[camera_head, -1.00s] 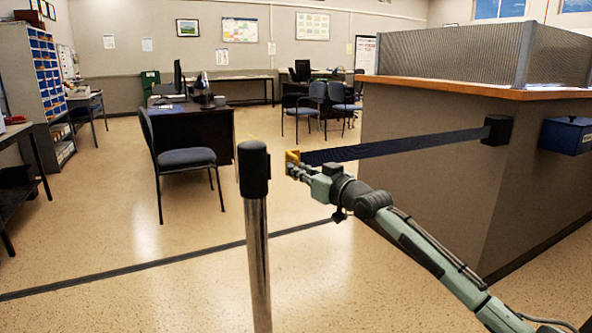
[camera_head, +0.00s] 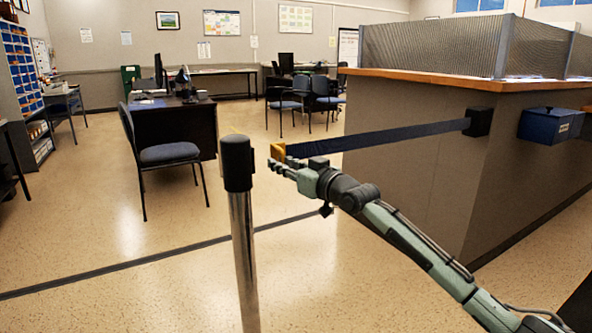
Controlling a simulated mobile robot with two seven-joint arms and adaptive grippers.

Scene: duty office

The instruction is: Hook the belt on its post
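The post (camera_head: 243,265) is a silver pole with a black head (camera_head: 237,163), upright on the floor left of the picture's middle. The dark blue belt (camera_head: 385,136) stretches taut from a black wall box (camera_head: 479,121) on the counter's side to a yellow end clip (camera_head: 278,151). My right gripper (camera_head: 281,166) is at the clip and appears shut on it, holding the belt end up in the air. The clip is just right of the post head in the picture, with a gap between them. The fingers partly hide the clip. My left gripper is not in view.
A blue chair (camera_head: 168,152) and dark desk (camera_head: 175,122) stand behind the post. The floor around the post is clear.

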